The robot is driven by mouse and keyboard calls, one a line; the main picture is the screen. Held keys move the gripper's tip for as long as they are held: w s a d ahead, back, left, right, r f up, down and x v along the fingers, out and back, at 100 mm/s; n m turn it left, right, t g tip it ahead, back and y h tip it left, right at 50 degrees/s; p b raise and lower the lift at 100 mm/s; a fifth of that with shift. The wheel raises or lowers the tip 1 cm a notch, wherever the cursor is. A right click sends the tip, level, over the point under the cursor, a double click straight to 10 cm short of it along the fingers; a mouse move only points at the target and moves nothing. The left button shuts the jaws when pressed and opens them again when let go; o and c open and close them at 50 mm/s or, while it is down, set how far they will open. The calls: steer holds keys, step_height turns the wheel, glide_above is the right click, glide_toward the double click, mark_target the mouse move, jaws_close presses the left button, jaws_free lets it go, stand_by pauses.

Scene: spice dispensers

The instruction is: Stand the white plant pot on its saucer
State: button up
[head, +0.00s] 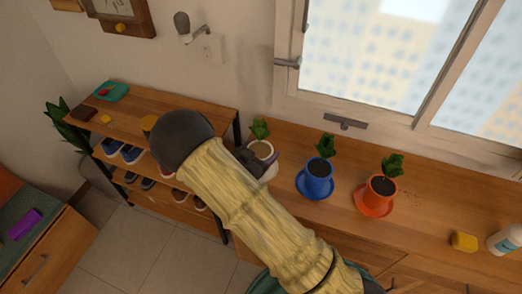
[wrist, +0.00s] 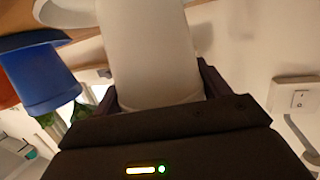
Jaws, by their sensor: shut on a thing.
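The white plant pot (head: 261,150), with a green plant in it, is at the left part of the wooden counter. My gripper (head: 254,160) is shut on this pot from its left side. In the wrist view the white pot (wrist: 150,55) fills the space between the two dark fingers. The white saucer (head: 270,172) shows partly below the pot in the head view, half hidden by my arm. A pale rim, likely the saucer (wrist: 62,12), shows at the top left of the wrist view. I cannot tell whether pot and saucer touch.
A blue pot (head: 319,178) and an orange pot (head: 381,188) stand on saucers to the right, with plants. A yellow block (head: 464,242) and a white bottle (head: 505,240) are farther right. A shoe shelf (head: 180,100) stands left, and the window is behind the counter.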

steer(key=shift+r, duration=0.1)
steer(key=shift+f, duration=0.25)
steer(key=o, duration=1.4)
steer(key=shift+c, duration=0.2)
steer(key=shift+r, duration=0.1)
steer(key=shift+r, duration=0.2)
steer(key=shift+s+a, duration=0.2)
steer(key=shift+s, duration=0.15)
steer(key=b+v, duration=0.1)
steer(key=v, duration=1)
steer(key=shift+a, duration=0.15)
